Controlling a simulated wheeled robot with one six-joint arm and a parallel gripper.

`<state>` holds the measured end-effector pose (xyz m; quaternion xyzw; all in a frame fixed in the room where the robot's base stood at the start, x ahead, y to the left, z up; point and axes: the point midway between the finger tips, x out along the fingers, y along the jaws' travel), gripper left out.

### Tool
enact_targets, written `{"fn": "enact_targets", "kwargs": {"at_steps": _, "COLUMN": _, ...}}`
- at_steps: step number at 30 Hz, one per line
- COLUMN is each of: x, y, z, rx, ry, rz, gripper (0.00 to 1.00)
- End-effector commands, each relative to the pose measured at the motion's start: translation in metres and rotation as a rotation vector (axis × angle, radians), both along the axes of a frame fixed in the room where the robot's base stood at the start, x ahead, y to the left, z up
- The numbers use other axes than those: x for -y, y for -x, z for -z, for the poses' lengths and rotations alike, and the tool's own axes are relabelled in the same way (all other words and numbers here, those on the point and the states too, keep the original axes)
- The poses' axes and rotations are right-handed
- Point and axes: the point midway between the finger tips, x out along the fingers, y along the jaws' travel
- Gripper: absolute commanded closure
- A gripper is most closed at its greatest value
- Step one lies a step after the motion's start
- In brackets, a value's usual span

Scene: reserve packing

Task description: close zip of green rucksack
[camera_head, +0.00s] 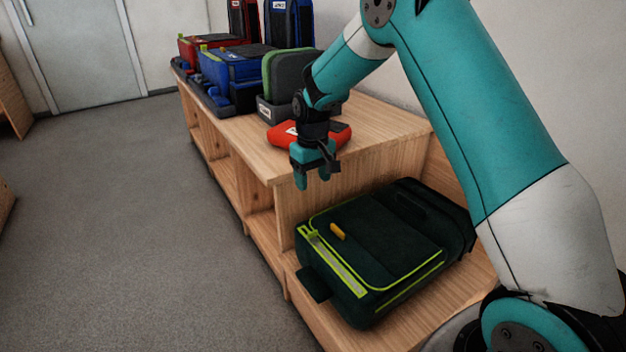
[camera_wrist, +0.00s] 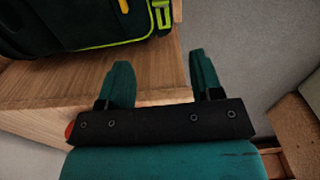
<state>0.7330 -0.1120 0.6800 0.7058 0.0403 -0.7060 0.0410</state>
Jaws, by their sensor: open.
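The green rucksack (camera_head: 380,240) lies flat on the low right part of the wooden bench. It is dark green with bright lime piping, a lime strip along its left end and a yellow tab (camera_head: 338,231) on top. I cannot tell whether its zip is open or shut. In the wrist view part of the rucksack (camera_wrist: 85,25) shows at the upper left, with the yellow tab and a lime strip at its corner. My gripper (camera_head: 314,182) points down, above and behind the rucksack's left end, apart from it. In the wrist view its fingers (camera_wrist: 160,80) are spread and empty.
The higher bench top (camera_head: 375,125) holds a red pouch (camera_head: 283,134) close behind my gripper. Further back stand a grey-green bag (camera_head: 290,72), a blue bag (camera_head: 232,68) and a red bag (camera_head: 205,46). Open grey floor (camera_head: 150,220) lies to the left.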

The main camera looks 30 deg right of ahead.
Motion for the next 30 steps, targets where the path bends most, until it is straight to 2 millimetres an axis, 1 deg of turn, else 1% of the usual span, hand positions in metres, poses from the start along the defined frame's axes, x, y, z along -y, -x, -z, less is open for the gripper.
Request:
{"fn": "enact_targets", "kwargs": {"at_steps": 1, "x": 0.000, "y": 0.000, "z": 0.000, "rx": 0.000, "ry": 0.000, "rz": 0.000, "gripper": 0.40}}
{"fn": "enact_targets", "kwargs": {"at_steps": 2, "x": 0.000, "y": 0.000, "z": 0.000, "rx": 0.000, "ry": 0.000, "rz": 0.000, "gripper": 0.47}}
{"fn": "enact_targets", "kwargs": {"at_steps": 3, "x": 0.001, "y": 0.000, "z": 0.001, "rx": 0.000, "ry": -0.001, "rz": -0.005, "gripper": 0.56}}
{"fn": "enact_targets", "kwargs": {"at_steps": 5, "x": 0.004, "y": 0.002, "z": 0.004, "rx": 0.001, "ry": -0.008, "rz": -0.033, "gripper": 0.70}}
{"fn": "enact_targets", "kwargs": {"at_steps": 6, "x": 0.007, "y": 0.004, "z": 0.008, "rx": 0.003, "ry": -0.017, "rz": -0.070, "gripper": 0.80}}
{"fn": "enact_targets", "kwargs": {"at_steps": 8, "x": 0.014, "y": 0.009, "z": 0.018, "rx": 0.010, "ry": -0.041, "rz": -0.159, "gripper": 0.93}}
{"fn": "enact_targets", "kwargs": {"at_steps": 9, "x": 0.019, "y": 0.013, "z": 0.027, "rx": 0.023, "ry": -0.063, "rz": -0.240, "gripper": 1.00}}
{"fn": "enact_targets", "kwargs": {"at_steps": 11, "x": 0.027, "y": 0.022, "z": 0.041, "rx": 0.052, "ry": -0.104, "rz": -0.381, "gripper": 1.00}}
{"fn": "enact_targets", "kwargs": {"at_steps": 15, "x": 0.041, "y": 0.049, "z": 0.072, "rx": 0.185, "ry": -0.193, "rz": -0.736, "gripper": 1.00}}
{"fn": "enact_targets", "kwargs": {"at_steps": 18, "x": 0.047, "y": 0.068, "z": 0.086, "rx": 0.320, "ry": -0.219, "rz": -0.955, "gripper": 1.00}}
{"fn": "enact_targets", "kwargs": {"at_steps": 21, "x": 0.050, "y": 0.086, "z": 0.093, "rx": 0.461, "ry": -0.201, "rz": -1.131, "gripper": 1.00}}
{"fn": "enact_targets", "kwargs": {"at_steps": 24, "x": 0.052, "y": 0.097, "z": 0.094, "rx": 0.578, "ry": -0.150, "rz": -1.254, "gripper": 1.00}}
{"fn": "enact_targets", "kwargs": {"at_steps": 27, "x": 0.054, "y": 0.104, "z": 0.094, "rx": 0.653, "ry": -0.092, "rz": -1.331, "gripper": 1.00}}
{"fn": "enact_targets", "kwargs": {"at_steps": 30, "x": 0.055, "y": 0.108, "z": 0.094, "rx": 0.692, "ry": -0.054, "rz": -1.372, "gripper": 1.00}}
